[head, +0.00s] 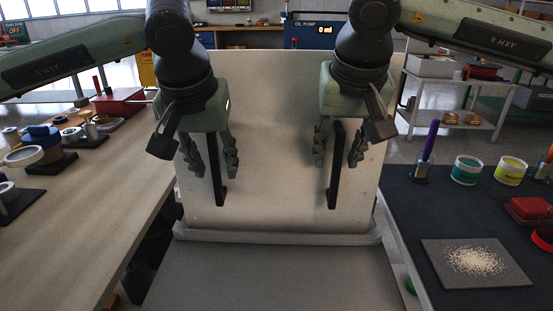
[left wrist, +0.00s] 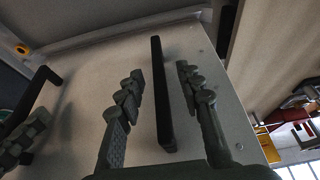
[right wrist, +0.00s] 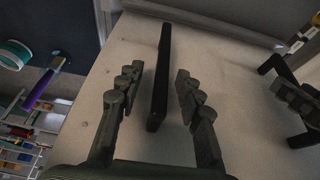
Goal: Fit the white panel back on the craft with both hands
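The white panel (head: 275,130) stands upright in front of me, its lower edge at a grey ledge (head: 275,238). It has two black vertical bar handles, a left one (head: 216,170) and a right one (head: 336,165). My left gripper (head: 208,160) is open with its fingers on either side of the left handle; in the left wrist view (left wrist: 160,85) gaps show on both sides. My right gripper (head: 339,150) is open around the right handle, with gaps on both sides in the right wrist view (right wrist: 157,85). The craft behind the panel is hidden.
A light workbench (head: 80,210) with several parts stands at left. A dark table (head: 440,210) at right holds jars, a purple-handled tool (head: 430,140) and a grey mat (head: 475,280) with small pale grains. A shelf cart (head: 465,100) stands behind it. A grey flat surface (head: 270,275) lies below the panel.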

